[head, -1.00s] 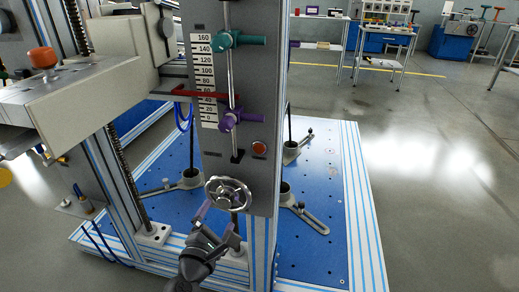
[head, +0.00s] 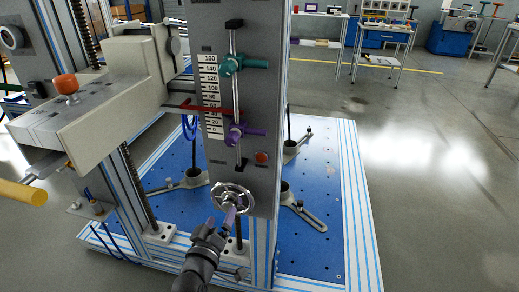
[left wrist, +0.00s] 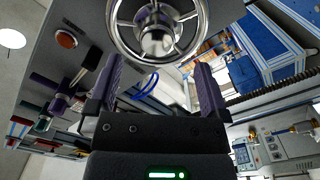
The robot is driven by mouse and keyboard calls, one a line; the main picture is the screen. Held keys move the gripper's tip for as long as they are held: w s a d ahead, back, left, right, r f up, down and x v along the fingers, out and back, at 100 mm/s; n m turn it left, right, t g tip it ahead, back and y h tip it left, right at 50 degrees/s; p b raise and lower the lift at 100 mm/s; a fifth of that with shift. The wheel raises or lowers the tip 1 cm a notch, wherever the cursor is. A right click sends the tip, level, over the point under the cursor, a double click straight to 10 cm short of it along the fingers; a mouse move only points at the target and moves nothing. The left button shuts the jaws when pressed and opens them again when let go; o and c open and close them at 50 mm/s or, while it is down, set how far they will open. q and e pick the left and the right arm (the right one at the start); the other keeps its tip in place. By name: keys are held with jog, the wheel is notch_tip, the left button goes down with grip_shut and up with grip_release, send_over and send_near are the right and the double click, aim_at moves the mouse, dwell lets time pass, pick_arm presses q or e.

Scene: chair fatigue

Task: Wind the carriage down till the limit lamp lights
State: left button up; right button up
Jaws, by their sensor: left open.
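The carriage (head: 95,110), a grey block with an orange knob, stands left of the column. Its red pointer (head: 205,109) lies near the 40–60 marks of the scale (head: 211,82). A purple stop (head: 247,132) sits below the pointer and a teal one (head: 242,64) above. The limit lamp (head: 261,158) is orange-red; I cannot tell whether it glows. It also shows in the left wrist view (left wrist: 66,39). My left gripper (head: 230,214) is open just in front of the handwheel (head: 222,190). In the left wrist view, the wheel (left wrist: 157,28) shows beyond the parted purple fingers (left wrist: 156,85).
A blue base plate (head: 315,190) with grey clamps (head: 303,214) spreads behind and right of the column. A yellow-tipped bar (head: 22,192) juts in at the left. Benches (head: 384,52) stand far back. The floor at right is clear.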

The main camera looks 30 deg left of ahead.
pick_arm(q)
jog(key=shift+m, duration=0.4)
